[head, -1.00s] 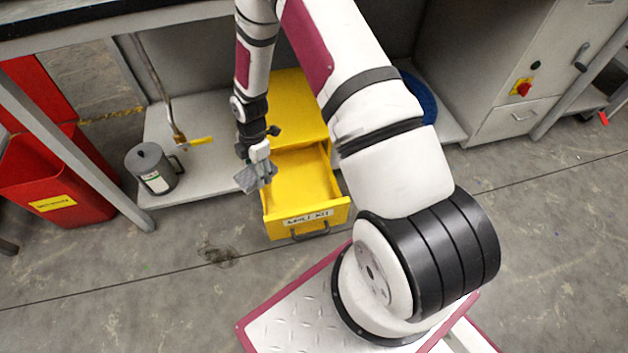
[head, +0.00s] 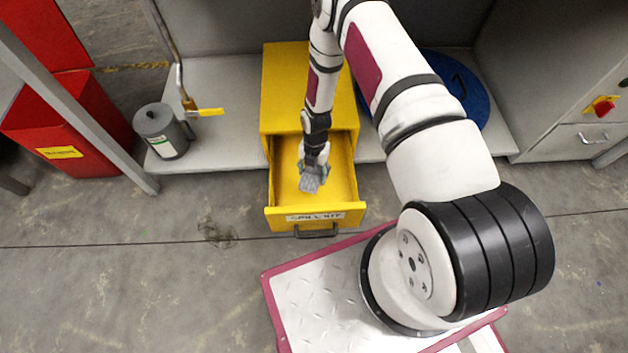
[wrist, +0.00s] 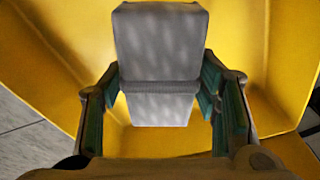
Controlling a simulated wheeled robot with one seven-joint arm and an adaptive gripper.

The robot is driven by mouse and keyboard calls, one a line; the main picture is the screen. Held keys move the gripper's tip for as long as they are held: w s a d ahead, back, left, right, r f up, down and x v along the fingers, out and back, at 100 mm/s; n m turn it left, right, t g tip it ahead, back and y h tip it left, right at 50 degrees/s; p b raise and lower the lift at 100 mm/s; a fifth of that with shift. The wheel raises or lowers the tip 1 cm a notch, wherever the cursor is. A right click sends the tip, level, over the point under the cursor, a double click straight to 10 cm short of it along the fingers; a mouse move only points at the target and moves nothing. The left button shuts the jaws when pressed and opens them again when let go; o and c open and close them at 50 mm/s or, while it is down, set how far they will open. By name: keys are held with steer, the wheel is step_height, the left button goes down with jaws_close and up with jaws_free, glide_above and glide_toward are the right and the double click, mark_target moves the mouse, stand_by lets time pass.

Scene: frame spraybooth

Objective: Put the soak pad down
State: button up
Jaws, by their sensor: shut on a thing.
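The soak pad is a grey, folded-looking pad (head: 310,184) in the head view. It fills the middle of the wrist view (wrist: 160,50), between the two fingers. My gripper (head: 315,170) is shut on it, and the fingers also show in the wrist view (wrist: 160,100) on either side of the pad. The pad is over the open yellow drawer (head: 345,210), labelled as a spill kit. Yellow drawer walls surround the pad in the wrist view. I cannot tell whether the pad touches the drawer floor.
The yellow cabinet (head: 285,85) stands behind the drawer. A red bin (head: 70,135) is at far left. A blue round thing (head: 470,95) lies right.

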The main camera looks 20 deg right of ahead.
mark_target(312, 179)
steer(key=shift+f+b, duration=0.85)
steer(key=shift+f, duration=1.45)
steer(key=shift+a+f, duration=0.1)
steer(key=shift+f, duration=0.05)
steer(key=o, duration=1)
steer(key=r+p, duration=0.1)
steer(key=r, duration=0.3)
steer(key=r+p, duration=0.2)
steer(key=r, duration=0.2)
steer(key=w+d+r+p, duration=0.1)
steer(key=r, duration=0.3)
steer(key=shift+w+r, duration=0.1)
